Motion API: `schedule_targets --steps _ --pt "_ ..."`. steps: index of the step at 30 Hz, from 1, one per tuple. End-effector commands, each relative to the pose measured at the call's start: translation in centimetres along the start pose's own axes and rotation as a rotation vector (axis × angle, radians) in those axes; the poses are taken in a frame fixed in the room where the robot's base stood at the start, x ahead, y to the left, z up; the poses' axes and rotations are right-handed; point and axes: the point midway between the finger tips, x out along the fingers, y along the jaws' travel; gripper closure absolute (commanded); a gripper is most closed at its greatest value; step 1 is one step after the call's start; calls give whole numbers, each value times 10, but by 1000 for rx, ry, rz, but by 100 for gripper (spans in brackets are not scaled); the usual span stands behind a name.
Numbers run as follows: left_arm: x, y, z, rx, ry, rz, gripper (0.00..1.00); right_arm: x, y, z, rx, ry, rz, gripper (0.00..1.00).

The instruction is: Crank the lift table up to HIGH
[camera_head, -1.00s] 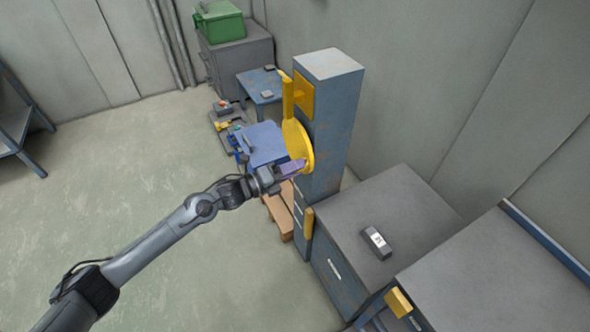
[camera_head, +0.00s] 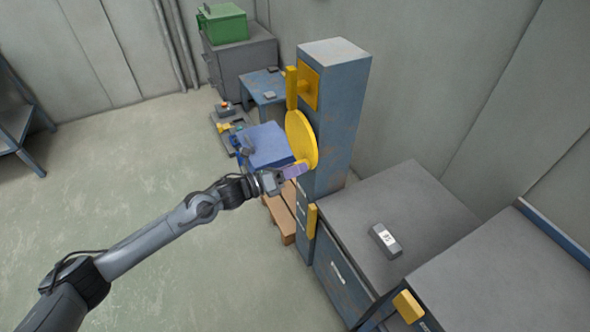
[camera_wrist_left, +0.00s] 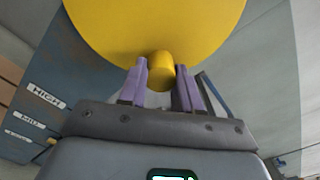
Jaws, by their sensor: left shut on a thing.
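The yellow crank wheel (camera_head: 302,139) is mounted on the left face of a blue-grey column (camera_head: 340,110). In the left wrist view the wheel (camera_wrist_left: 150,25) fills the top, and its yellow handle knob (camera_wrist_left: 161,72) sits between my left gripper's purple fingers. My left gripper (camera_head: 294,170) is shut on this knob at the wheel's lower edge. HIGH (camera_wrist_left: 46,95), MID (camera_wrist_left: 31,118) and a lower label, too small to read, are on the column. The blue lift table top (camera_head: 268,146) shows left of the column, partly hidden behind it. My right gripper is not in view.
A yellow lever (camera_head: 291,88) is higher on the column. A grey cabinet (camera_head: 345,205) with a small dark box (camera_head: 385,240) stands right of it. A wooden pallet (camera_head: 281,218) lies near the column's foot. Open floor is at left.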

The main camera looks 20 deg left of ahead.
Motion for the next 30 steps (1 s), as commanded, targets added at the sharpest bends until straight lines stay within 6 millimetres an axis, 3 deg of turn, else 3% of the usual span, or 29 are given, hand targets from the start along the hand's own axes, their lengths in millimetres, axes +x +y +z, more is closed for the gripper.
schedule_targets --steps 9,10,14,24,30 --pt "-1 4 -4 -4 7 9 100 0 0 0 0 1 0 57" --pt "-1 4 -4 -4 7 9 63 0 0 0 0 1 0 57" --pt "-1 3 -4 -3 5 7 43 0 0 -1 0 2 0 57" --pt "-2 2 -1 -2 2 4 42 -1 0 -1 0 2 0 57" --pt "-21 1 0 -1 4 5 42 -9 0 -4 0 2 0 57"
